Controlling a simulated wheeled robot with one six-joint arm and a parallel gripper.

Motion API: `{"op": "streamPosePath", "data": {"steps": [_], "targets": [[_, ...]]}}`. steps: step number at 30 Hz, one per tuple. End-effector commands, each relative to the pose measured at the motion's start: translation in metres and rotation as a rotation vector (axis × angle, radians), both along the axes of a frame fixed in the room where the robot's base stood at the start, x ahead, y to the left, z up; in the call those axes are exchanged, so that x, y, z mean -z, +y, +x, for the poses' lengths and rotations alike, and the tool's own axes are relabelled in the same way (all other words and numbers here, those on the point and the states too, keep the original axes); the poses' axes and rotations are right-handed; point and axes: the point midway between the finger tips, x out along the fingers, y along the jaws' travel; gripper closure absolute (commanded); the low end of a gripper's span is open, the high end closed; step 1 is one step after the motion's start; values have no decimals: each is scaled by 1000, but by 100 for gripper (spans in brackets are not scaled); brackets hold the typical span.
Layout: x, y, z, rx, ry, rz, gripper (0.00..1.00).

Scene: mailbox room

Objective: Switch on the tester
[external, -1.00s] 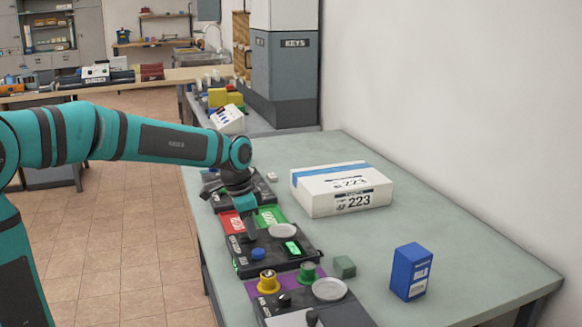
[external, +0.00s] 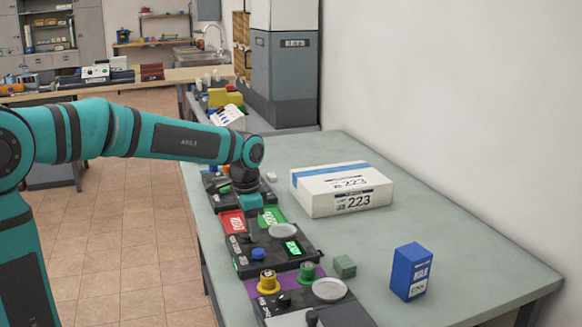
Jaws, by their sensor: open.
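Black panel devices stand in a row along the left edge of the bench; I cannot read which is labelled as the tester. The middle device (external: 277,265) has a lit green display (external: 292,247), a blue knob (external: 258,253) and a round pale plate (external: 283,230). A front device (external: 290,303) has dark knobs and another pale plate. A rear device (external: 218,188) is partly hidden by my arm. My gripper (external: 252,232) is open and points down over the far-left part of the middle device. Its fingertips are small and dark; contact cannot be told.
A red pad (external: 231,222) and a green pad (external: 271,216) lie behind the middle device. Yellow (external: 268,281) and green (external: 307,272) spools stand in front, beside a grey-green block (external: 344,266). A white box (external: 341,189) and blue box (external: 410,271) stand right. Clear bench lies between them.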

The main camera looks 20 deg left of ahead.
Motion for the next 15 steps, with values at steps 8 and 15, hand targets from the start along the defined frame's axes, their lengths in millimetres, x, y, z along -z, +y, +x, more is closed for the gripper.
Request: {"op": "streamPosePath", "data": {"steps": [8, 15], "targets": [[-34, 1, -1, 0, -4, -1, 58], [-83, 3, -3, 0, -4, -1, 58]]}}
